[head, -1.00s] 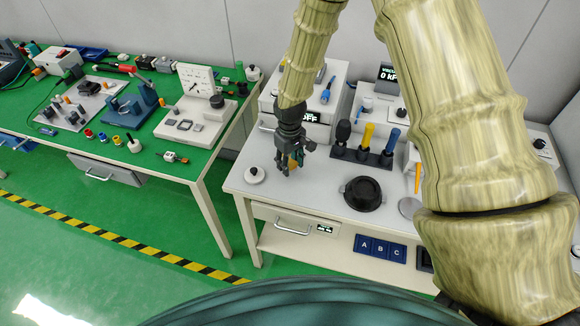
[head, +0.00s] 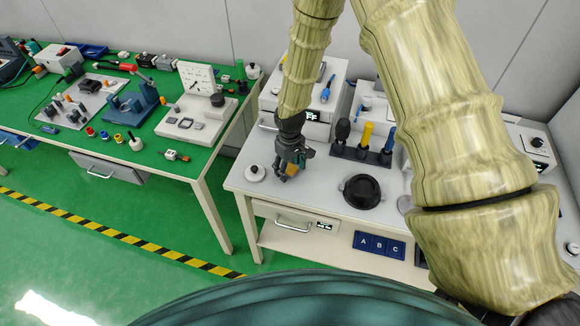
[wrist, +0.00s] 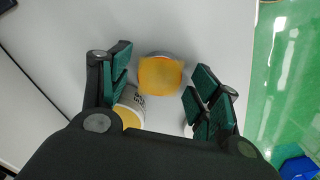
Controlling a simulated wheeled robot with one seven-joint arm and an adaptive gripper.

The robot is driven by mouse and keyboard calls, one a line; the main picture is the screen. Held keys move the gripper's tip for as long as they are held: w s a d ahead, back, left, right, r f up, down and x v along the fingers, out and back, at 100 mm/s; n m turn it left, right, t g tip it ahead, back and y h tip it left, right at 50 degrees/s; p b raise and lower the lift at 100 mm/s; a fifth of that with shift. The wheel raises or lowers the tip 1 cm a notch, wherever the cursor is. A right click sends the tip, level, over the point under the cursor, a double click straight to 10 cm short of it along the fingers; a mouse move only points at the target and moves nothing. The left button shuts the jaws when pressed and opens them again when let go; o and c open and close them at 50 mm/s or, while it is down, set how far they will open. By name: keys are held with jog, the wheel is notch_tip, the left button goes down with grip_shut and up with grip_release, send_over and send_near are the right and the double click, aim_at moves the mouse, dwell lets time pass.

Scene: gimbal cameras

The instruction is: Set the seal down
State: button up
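My gripper (head: 286,175) is low over the left part of the white bench, pointing down. In the wrist view its two green-padded fingers (wrist: 160,92) stand apart. An orange-topped piece (wrist: 160,75) with a grey rim, possibly the seal, shows between the fingertips. A narrow gap shows at the left finger; I cannot tell whether the right finger touches it. Orange also shows at the gripper in the head view (head: 292,170). A white cylinder with dark lettering and a yellow end (wrist: 130,106) is partly hidden by the left finger.
A white round lid-like piece (head: 255,173) lies left of my gripper. A black round dish (head: 362,191) lies to the right, and a dark rack (head: 362,154) with coloured handles stands behind it. The bench's front edge is close; the green-topped table (head: 150,155) is further left.

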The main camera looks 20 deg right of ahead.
jog(key=shift+r, duration=0.15)
notch_tip(320, 180, up, 11)
jog(key=b, duration=0.3)
jog(key=shift+b, duration=0.35)
jog(key=shift+o, duration=0.4)
jog(key=shift+r, duration=0.35)
jog(key=shift+s+d+f+t+y+b, duration=0.1)
jog(key=shift+s+d+f+t+b, duration=0.2)
jog(key=shift+b, duration=0.75)
jog(key=shift+s+f+t+y+b, duration=0.1)
jog(key=shift+s+f+b, duration=0.25)
jog(key=shift+b, duration=0.65)
jog(key=shift+s+d+f+t+y+b, duration=0.15)
jog(key=shift+s+b, duration=0.35)
jog(key=shift+b, duration=0.55)
send_over(293, 172)
jog(key=shift+s+f+p, duration=0.1)
jog(key=shift+f+p, duration=0.3)
jog(key=shift+f, duration=2.3)
jog(key=shift+w+a+f+p, duration=0.1)
jog(key=shift+w+f+p, duration=0.15)
jog(key=shift+f, duration=0.3)
jog(key=shift+w+a+f+p, duration=0.1)
jog(key=shift+f+p, duration=0.1)
jog(key=shift+f, duration=0.35)
jog(key=shift+w+a+f+p, duration=0.1)
jog(key=shift+w+f+p, duration=0.15)
jog(key=shift+f, duration=1.15)
